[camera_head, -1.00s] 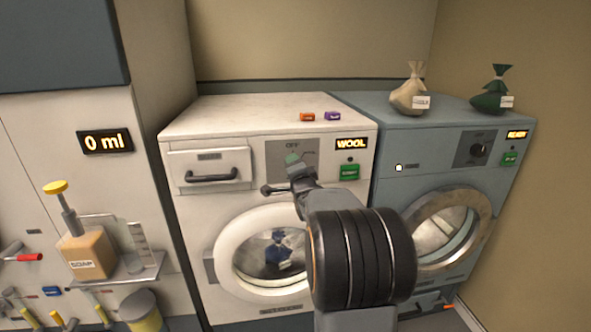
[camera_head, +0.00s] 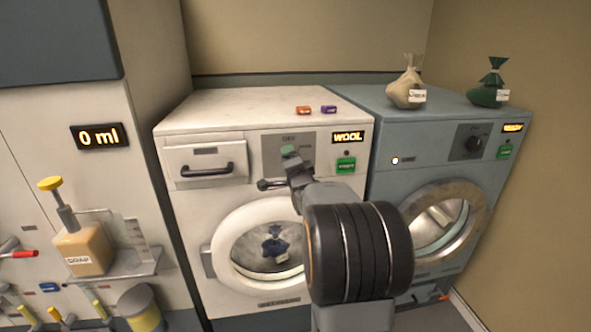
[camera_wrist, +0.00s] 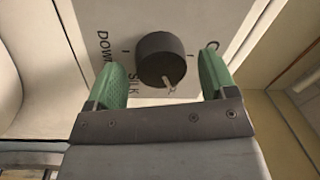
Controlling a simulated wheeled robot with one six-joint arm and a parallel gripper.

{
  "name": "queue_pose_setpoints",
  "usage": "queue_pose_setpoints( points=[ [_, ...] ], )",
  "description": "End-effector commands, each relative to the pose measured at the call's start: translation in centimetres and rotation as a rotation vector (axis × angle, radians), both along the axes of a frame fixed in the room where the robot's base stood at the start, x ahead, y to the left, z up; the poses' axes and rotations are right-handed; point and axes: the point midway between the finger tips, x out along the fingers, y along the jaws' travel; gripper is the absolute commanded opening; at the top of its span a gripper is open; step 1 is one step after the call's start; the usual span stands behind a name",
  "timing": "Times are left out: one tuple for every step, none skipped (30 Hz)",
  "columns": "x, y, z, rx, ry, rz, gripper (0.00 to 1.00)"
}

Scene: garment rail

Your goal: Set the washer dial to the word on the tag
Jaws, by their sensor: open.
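The white washer (camera_head: 215,112) has a lit display (camera_head: 347,137) reading WOOL. Its dial is hidden behind my gripper in the head view. In the wrist view the dark round dial (camera_wrist: 160,55) sits between the two green fingers of my open gripper (camera_wrist: 162,62). I cannot tell whether the fingers touch it. The dial's pale pointer is toward the lower right. Around it I read DOWN and SILK, plus part of another word at upper right. A blue garment (camera_head: 271,245) with a white tag (camera_head: 282,258) shows through the round door; the tag is too small to read.
A green button (camera_head: 346,165) is right of the dial panel. A blue-grey machine (camera_head: 408,180) stands to the right, bearing two tied bags. A soap dispenser (camera_head: 85,250) is at left.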

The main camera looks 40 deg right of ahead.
Motion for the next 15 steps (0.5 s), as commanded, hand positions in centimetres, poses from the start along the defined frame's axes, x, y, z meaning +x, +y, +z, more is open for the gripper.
queue_pose_setpoints(
  points=[
    [-0.5,0.2,-0.1,0.0,0.0,-0.001,0.78],
    [-0.8,0.3,0.0,-0.001,-0.002,0.0,0.78],
    [-1.3,0.5,-0.1,0.0,-0.001,-0.001,0.78],
    [-1.8,0.7,-0.1,-0.001,-0.002,-0.001,0.78],
    [-2.3,1.0,-0.2,-0.001,-0.002,-0.001,0.78],
    [-3.1,1.3,-0.2,-0.001,-0.003,-0.001,0.78],
    [-3.7,1.5,-0.3,-0.001,-0.003,-0.001,0.78],
    [-4.3,1.8,-0.3,-0.001,-0.003,-0.001,0.78],
    [-5.1,2.1,-0.4,-0.002,-0.003,-0.001,0.78],
    [-5.7,2.4,-0.5,-0.002,-0.003,-0.001,0.78],
    [-6.2,2.6,-0.5,-0.002,-0.003,-0.002,0.78],
    [-7.0,2.9,-0.5,-0.002,-0.003,-0.002,0.78],
    [-7.5,3.2,-0.6,-0.002,-0.002,-0.001,0.78],
    [-8.0,3.4,-0.6,-0.002,-0.003,-0.001,0.78],
    [-8.7,3.7,-0.7,-0.002,-0.003,-0.001,0.78]
  ],
)
